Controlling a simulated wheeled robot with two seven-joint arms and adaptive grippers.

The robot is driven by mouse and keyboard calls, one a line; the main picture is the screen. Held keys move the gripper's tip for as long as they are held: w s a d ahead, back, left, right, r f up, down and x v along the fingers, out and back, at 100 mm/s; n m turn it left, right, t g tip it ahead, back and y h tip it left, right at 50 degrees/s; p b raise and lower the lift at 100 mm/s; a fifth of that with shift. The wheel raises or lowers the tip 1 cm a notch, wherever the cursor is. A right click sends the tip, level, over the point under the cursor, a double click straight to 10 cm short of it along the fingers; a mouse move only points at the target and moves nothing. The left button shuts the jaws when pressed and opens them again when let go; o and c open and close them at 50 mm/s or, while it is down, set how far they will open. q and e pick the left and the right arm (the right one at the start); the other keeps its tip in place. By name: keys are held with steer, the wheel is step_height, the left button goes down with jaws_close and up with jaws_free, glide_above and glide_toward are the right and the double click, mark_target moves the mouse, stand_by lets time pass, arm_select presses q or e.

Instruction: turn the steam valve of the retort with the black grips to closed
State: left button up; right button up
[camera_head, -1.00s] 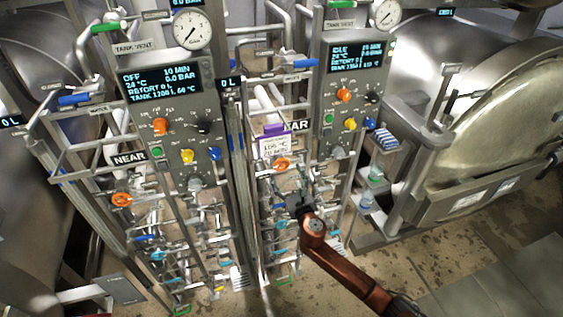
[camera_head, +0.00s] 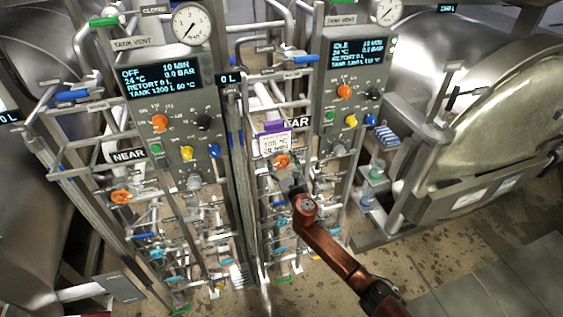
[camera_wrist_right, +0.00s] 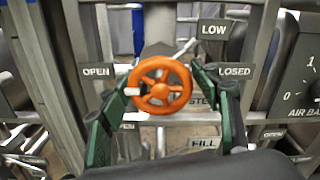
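An orange handwheel (camera_wrist_right: 160,87) sits on a pipe between an OPEN label (camera_wrist_right: 96,70) on the left and a partly hidden CLOSED label (camera_wrist_right: 236,71) on the right. A partly hidden label beginning STE is below it. A pale stub at the wheel's left side points toward OPEN. My right gripper (camera_wrist_right: 162,82) is open, with one green finger on each side of the wheel; I cannot tell whether they touch it. In the head view this wheel (camera_head: 282,161) is just above my right gripper (camera_head: 291,185). The right retort (camera_head: 500,110) has black door grips. My left gripper is out of view.
A second orange wheel (camera_head: 121,197) is on the left panel, marked NEAR. A purple-topped card (camera_head: 274,142) hangs just above the wheel at my gripper. Pipes and coloured valves crowd below. Two control panels stand above, the right one (camera_head: 352,62) reading IDLE.

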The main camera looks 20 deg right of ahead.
steer(key=c, duration=0.9)
steer(key=shift+o, duration=0.2)
